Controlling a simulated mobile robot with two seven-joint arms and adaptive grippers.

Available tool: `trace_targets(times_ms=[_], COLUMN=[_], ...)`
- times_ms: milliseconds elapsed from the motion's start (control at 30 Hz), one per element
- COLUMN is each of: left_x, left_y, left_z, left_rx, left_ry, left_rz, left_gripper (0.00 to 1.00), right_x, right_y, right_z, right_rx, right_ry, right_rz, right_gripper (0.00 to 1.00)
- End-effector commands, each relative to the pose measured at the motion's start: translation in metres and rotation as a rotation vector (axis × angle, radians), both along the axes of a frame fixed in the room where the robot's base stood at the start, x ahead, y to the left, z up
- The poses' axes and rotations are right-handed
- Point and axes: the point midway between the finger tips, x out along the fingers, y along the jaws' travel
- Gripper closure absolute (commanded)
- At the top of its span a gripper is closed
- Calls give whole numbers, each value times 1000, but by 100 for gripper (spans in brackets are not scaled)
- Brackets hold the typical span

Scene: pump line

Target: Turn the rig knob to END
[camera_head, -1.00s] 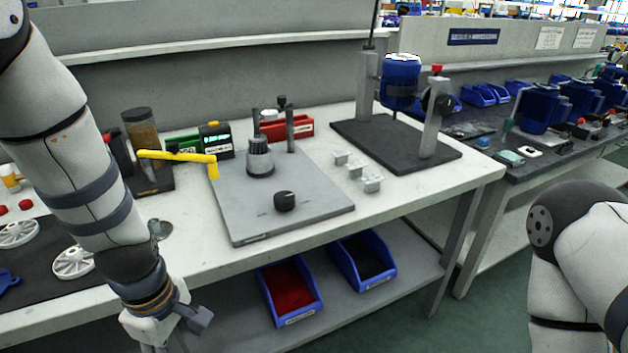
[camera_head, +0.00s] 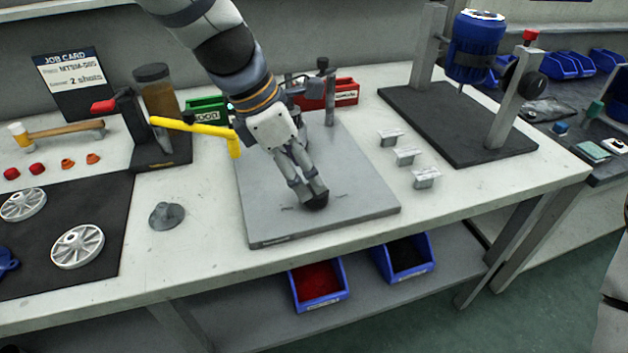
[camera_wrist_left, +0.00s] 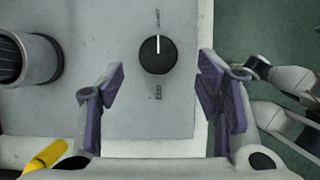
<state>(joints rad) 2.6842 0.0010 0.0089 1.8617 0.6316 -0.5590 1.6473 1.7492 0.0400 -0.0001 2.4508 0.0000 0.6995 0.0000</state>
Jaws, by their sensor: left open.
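The rig knob (camera_wrist_left: 158,55) is round and black, with a white pointer line toward the upper of two small labels on the plate in the left wrist view. The lower, shorter label appears to read END; the upper is too small to read surely. In the head view the knob (camera_head: 317,203) shows only partly, below my left fingertips. My left gripper (camera_head: 312,192) is open and points down at it. In the left wrist view, the fingers (camera_wrist_left: 162,82) are apart, with the knob between and just beyond them; no contact shows.
The grey rig plate (camera_head: 265,225) carries posts behind my left arm. A yellow lever (camera_head: 195,128) sticks out at its left. Three small metal blocks (camera_head: 404,156) and a black-based pump stand (camera_head: 480,150) are at the right.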

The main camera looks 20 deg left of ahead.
Motion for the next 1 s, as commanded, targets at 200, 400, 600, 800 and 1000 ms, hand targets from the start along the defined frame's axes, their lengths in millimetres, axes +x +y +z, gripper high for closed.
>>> trace_targets(times_ms=[200, 400, 600, 800, 1000], left_x=[9, 11, 11, 11, 11], left_y=[-13, -16, -16, -15, -15], left_z=[-38, -46, -46, -46, -46], left_rx=[0, 1, 1, 1, 1], left_ry=[0, -2, -2, -2, -1], left_rz=[-1, -1, -1, -1, -9], left_gripper=[41, 41, 50, 89, 89], right_x=[0, 0, 0, 0, 0], right_y=[0, 0, 0, 0, 0], right_z=[-1, -1, -1, -1, -1], right_rx=[0, 0, 0, 0, 0], right_ry=[1, 0, 0, 0, 0], right_rz=[0, 0, 0, 0, 0], right_gripper=[100, 100, 100, 100, 100])
